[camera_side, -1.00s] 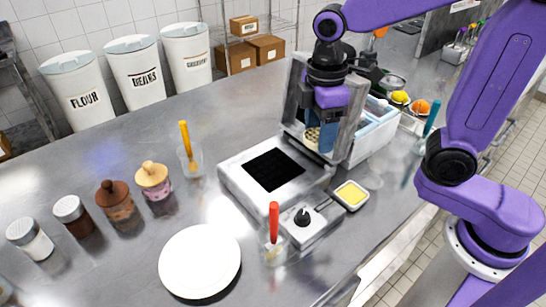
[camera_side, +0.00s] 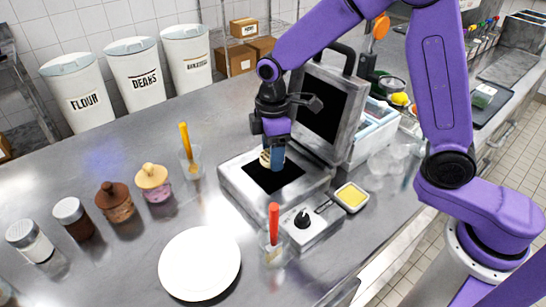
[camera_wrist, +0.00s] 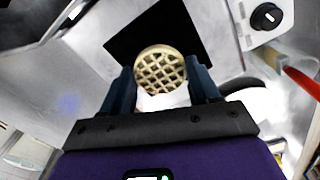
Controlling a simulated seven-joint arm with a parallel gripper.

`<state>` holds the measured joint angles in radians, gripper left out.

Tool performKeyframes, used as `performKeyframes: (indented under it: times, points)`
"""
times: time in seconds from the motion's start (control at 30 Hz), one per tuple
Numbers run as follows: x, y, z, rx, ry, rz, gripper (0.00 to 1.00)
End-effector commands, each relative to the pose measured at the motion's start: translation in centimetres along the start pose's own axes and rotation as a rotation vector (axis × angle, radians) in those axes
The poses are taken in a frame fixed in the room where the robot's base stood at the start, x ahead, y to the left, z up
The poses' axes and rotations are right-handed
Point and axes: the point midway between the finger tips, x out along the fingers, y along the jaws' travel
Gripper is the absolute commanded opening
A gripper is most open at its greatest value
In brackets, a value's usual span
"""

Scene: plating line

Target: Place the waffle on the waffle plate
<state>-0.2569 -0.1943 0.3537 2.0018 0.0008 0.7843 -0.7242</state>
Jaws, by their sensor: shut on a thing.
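A round golden waffle (camera_wrist: 160,69) is held between the two blue fingers of my gripper (camera_wrist: 163,88) in the wrist view. In the side view the waffle (camera_side: 266,158) shows beside the fingers of my gripper (camera_side: 274,160), above the black plate of the open waffle iron (camera_side: 236,196). Whether it touches the iron is hard to tell. The empty white plate (camera_side: 200,264) lies flat on the counter at the front, in front of the iron and to its left. Part of the waffle is hidden by the fingers.
A control box with a black knob (camera_side: 303,218) and a cup with a red-handled tool (camera_side: 273,232) stand between iron and plate. A butter dish (camera_side: 351,196) is at the right. Several jars and shakers (camera_side: 115,201) line the left. The raised lid (camera_side: 327,105) is behind.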

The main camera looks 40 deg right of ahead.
Motion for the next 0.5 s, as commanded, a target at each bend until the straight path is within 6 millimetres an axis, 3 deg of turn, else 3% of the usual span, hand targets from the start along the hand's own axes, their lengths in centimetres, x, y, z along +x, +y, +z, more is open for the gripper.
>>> performKeyframes:
  times: [0.2,0.5]
  points:
    - [2.3,-0.1,0.1,0.000,-0.003,-0.002,0.48]
    - [2.4,-0.1,0.1,0.000,-0.002,-0.002,0.48]
